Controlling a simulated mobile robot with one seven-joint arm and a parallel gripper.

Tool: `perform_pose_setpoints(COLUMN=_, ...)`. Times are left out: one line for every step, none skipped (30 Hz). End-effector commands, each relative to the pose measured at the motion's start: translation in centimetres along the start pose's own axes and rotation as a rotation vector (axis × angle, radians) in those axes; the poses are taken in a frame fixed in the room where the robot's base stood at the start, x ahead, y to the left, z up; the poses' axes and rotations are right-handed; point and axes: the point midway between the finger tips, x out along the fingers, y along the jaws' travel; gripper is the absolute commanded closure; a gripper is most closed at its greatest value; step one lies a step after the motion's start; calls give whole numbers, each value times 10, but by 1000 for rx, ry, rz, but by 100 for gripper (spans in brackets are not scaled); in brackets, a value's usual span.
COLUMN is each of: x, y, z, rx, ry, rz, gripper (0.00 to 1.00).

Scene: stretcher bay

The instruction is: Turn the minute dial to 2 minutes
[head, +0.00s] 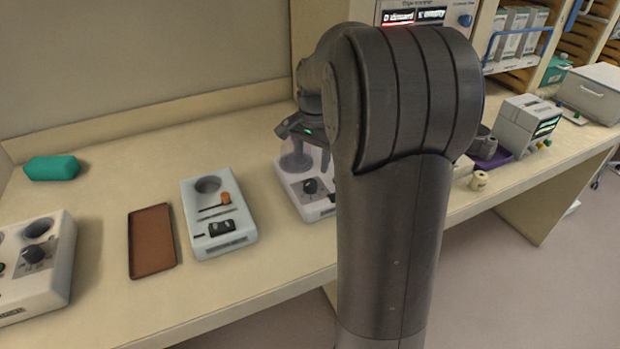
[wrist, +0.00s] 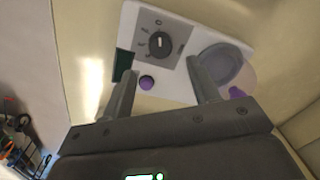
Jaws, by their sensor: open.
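The minute dial (wrist: 159,44) is a dark round knob with a light pointer line on a grey panel, set in a white device (wrist: 180,22). Marks surround the knob, too small to read surely. In the head view the device (head: 290,183) stands on the counter, its dark dial (head: 311,186) showing left of my arm. My gripper (wrist: 160,70) is open and empty above the device, its fingers on either side of the dial in the wrist picture and apart from it. In the head view my gripper (head: 305,128) is partly hidden by my arm.
The device also has a purple button (wrist: 147,83), a dark display (wrist: 124,65) and a round cup (wrist: 220,66). Left on the counter are a pale blue box (head: 235,240), a brown tray (head: 152,242), another dial device (head: 62,265) and a teal block (head: 52,168).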

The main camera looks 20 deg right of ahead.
Motion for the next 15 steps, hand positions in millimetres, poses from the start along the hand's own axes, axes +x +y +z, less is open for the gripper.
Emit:
perform_pose_setpoints(x=12, y=1, z=1, rx=0, ry=-4, rz=3, gripper=45)
perform_pose_setpoints(x=17, y=1, z=1, rx=0, ry=-3, rz=2, gripper=45)
perform_pose_setpoints(x=25, y=1, z=1, rx=0, ry=-3, rz=3, gripper=45)
perform_pose_setpoints(x=31, y=1, z=1, rx=0, ry=-3, rz=3, gripper=45)
perform_pose_setpoints(x=36, y=1, z=1, rx=0, ry=-4, rz=3, gripper=45)
perform_pose_setpoints(x=43, y=0, z=0, rx=-1, ry=-2, rz=2, gripper=45)
perform_pose_setpoints(x=47, y=1, z=1, rx=-1, ry=-2, rz=2, gripper=45)
perform_pose_setpoints(x=51, y=1, z=1, rx=-1, ry=-3, rz=2, gripper=45)
perform_pose_setpoints(x=57, y=0, z=1, rx=-1, ry=-2, rz=1, gripper=45)
perform_pose_setpoints(x=60, y=0, z=1, rx=-1, ry=-2, rz=2, gripper=45)
perform_pose_setpoints(x=63, y=0, z=0, rx=-1, ry=-2, rz=2, gripper=45)
perform_pose_setpoints(x=66, y=0, z=0, rx=-1, ry=-1, rz=1, gripper=45)
perform_pose_setpoints(x=68, y=0, z=0, rx=-1, ry=0, rz=0, gripper=45)
perform_pose_setpoints(x=69, y=0, z=0, rx=-1, ry=0, rz=0, gripper=45)
perform_pose_setpoints(x=70, y=0, z=0, rx=-1, ry=0, rz=0, gripper=45)
